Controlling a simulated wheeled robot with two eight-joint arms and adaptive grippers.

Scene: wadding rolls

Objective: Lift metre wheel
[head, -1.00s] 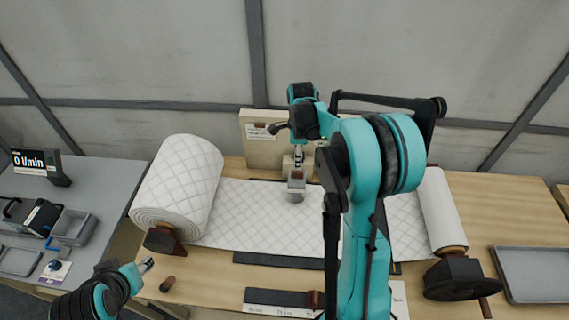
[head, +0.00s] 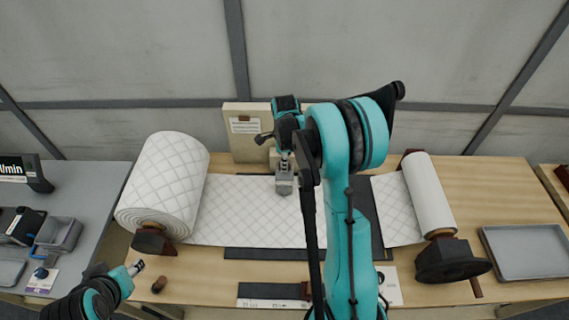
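My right gripper (head: 284,160) points down at the back middle of the table. It is directly over a small grey block-like part, which looks like the metre wheel (head: 284,185), above the quilted white wadding (head: 250,215). The two seem to touch, but I cannot tell whether the fingers grip it or whether it is clear of the wadding. A beige upright board (head: 245,150) with a label stands just behind. My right arm hides part of the wadding. My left gripper (head: 136,268) is low at the left front, apart from the wheel; its finger opening is too small to read.
A thick wadding roll (head: 165,180) stands left, a thinner roll (head: 428,195) right with a dark round part (head: 452,262). A dark strip (head: 275,254) lies along the wadding's front. A grey tray (head: 525,252) is far right. A grey side table (head: 85,185) stands left.

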